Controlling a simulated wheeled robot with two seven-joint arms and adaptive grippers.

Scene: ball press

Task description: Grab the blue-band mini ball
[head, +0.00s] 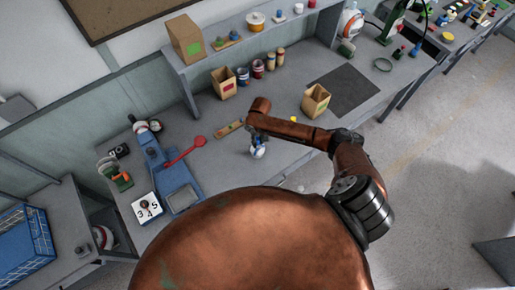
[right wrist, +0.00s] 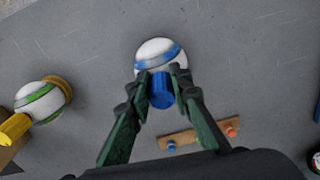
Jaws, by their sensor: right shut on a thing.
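The blue-band mini ball (right wrist: 160,53) is white with a blue stripe and a blue stem (right wrist: 162,92) pointing toward my wrist. My right gripper (right wrist: 162,82) is shut on it, with one dark green finger on each side of the stem. In the head view the ball (head: 258,153) shows small below my right gripper (head: 256,137), near the table's front edge. I cannot tell whether it touches the table. My left gripper is in neither view.
A green-band ball (right wrist: 38,104) with a yellow stem lies to the left in the wrist view. A small wooden board (right wrist: 198,134) with red and blue pegs is close by. The blue press (head: 168,170) with a red lever (head: 186,152) stands left on the table. An open carton (head: 315,100) stands right.

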